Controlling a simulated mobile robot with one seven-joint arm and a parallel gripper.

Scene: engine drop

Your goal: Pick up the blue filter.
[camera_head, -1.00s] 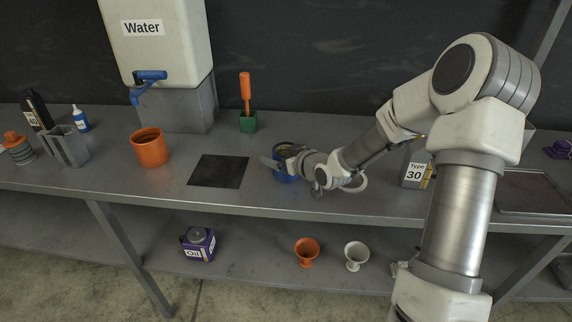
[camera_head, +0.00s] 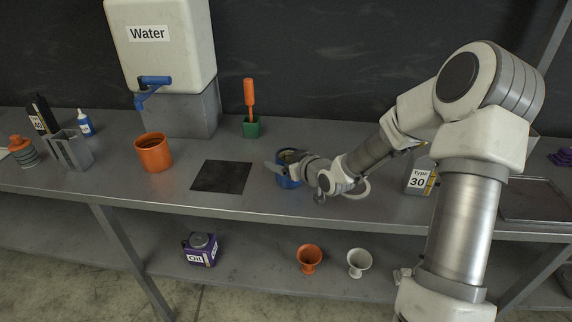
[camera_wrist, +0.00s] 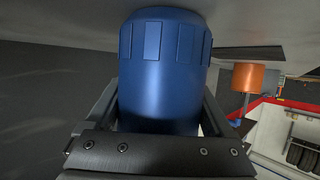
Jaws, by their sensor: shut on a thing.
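The blue filter (camera_wrist: 165,85) fills the middle of the wrist view, a blue cylinder with raised ribs near its end. The fingers of my gripper (camera_wrist: 163,120) are on either side of it and shut on it. In the head view the blue filter (camera_head: 288,182) is at the workbench, right of the dark square mat, partly hidden by my gripper (camera_head: 290,170). I cannot tell whether its base touches the bench.
The dark mat (camera_head: 222,177) lies just left. An orange cup (camera_head: 153,152), a green holder (camera_head: 251,127) with an orange-handled tool and a water tank (camera_head: 160,45) stand farther left. A "Type 30" container (camera_head: 419,180) stands right. Funnels (camera_head: 309,260) and an oil can (camera_head: 201,249) sit below.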

